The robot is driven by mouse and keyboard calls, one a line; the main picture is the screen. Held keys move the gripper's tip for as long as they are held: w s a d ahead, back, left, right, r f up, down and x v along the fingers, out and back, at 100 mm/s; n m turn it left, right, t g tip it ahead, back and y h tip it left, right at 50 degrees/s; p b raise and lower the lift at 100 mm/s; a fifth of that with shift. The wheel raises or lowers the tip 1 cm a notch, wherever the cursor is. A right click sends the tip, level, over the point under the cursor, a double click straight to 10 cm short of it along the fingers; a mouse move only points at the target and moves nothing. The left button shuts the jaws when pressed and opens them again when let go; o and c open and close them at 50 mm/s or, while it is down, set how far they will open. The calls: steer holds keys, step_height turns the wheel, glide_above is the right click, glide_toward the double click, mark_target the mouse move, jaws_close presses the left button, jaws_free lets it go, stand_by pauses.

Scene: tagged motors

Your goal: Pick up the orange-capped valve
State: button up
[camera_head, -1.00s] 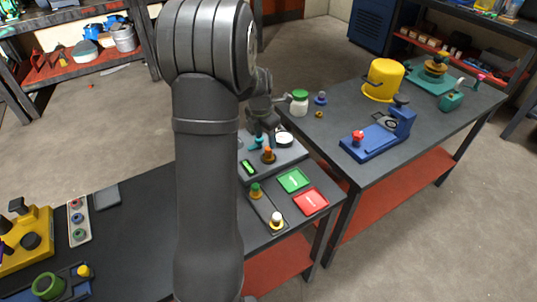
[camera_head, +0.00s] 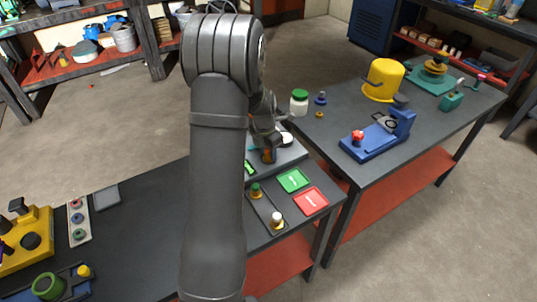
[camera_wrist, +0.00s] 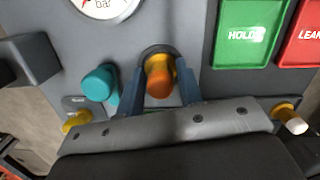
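The orange-capped valve (camera_wrist: 160,80) stands on a grey panel in the wrist view, in a dark round seat. My gripper (camera_wrist: 160,70) is lowered around it, with one bluish finger on each side. Narrow gaps seem to show between the fingers and the cap, so the gripper looks open; contact is hard to judge. In the head view, my gripper (camera_head: 268,148) is right at the orange valve (camera_head: 268,157) and partly hides it.
A teal-capped valve (camera_wrist: 98,83) stands close left of my gripper, below a pressure gauge (camera_wrist: 105,5). A green HOLDS tray (camera_wrist: 248,35) and a red LEAK tray (camera_wrist: 302,40) lie right. A white-tipped valve (camera_wrist: 292,120) is at the right edge.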

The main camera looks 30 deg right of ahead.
jaws_close()
steer(key=shift+r, duration=0.55)
steer(key=r, duration=0.2)
steer(key=s+r, duration=0.1)
steer(key=r, duration=0.1)
steer(key=shift+d, duration=0.25)
steer(key=s+d+r, duration=0.3)
steer(key=s+r, duration=0.6)
steer(key=s, duration=0.1)
steer(key=shift+d, duration=0.25)
